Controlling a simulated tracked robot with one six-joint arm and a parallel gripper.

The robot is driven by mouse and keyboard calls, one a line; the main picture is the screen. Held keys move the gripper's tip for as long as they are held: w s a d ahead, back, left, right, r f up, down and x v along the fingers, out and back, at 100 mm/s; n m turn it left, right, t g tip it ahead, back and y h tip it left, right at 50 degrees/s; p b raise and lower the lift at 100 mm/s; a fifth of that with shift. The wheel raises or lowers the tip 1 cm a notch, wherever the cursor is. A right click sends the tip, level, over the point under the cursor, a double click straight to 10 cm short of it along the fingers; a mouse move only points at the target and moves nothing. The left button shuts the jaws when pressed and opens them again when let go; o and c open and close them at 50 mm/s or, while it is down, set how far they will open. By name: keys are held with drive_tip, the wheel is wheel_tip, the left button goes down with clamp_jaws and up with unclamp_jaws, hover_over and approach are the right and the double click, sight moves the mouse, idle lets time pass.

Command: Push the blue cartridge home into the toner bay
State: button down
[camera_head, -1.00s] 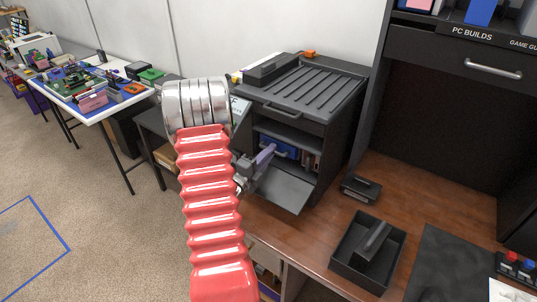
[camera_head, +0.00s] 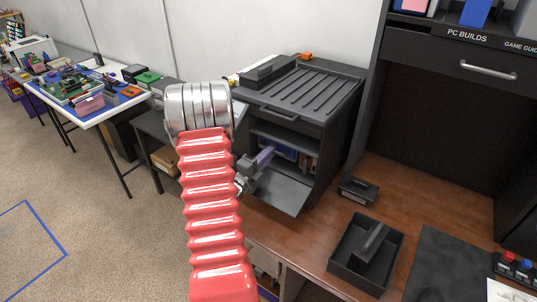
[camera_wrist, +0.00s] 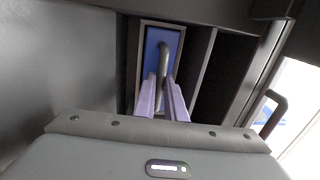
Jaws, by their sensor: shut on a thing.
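The blue cartridge (camera_wrist: 155,42) sits in a narrow upright slot of the toner bay (camera_wrist: 142,70) in the wrist view, its blue front face towards me. A grey curved handle (camera_wrist: 163,58) stands out from that face. My gripper (camera_wrist: 162,84) has its two pale purple fingers shut on the lower part of this handle. In the head view, my gripper (camera_head: 268,154) reaches into the open front of the black printer (camera_head: 310,105), and a bit of the blue cartridge (camera_head: 286,151) shows beyond it. How deep the cartridge sits is hard to tell.
The printer's front door (camera_head: 277,192) hangs open below my gripper. Empty dark slots (camera_wrist: 222,75) lie right of the cartridge in the wrist view.

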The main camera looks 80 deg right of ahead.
drive_tip(key=shift+d+r, duration=0.1)
drive_tip(key=c, duration=1.7)
unclamp_jaws()
drive_tip(key=shift+c, duration=0.2)
drive_tip(key=shift+c, duration=0.5)
drive_tip(key=shift+v, duration=4.05)
drive_tip(key=v, duration=1.3)
drive_tip(key=shift+w+a, duration=0.25)
drive_tip(key=shift+a, duration=0.05)
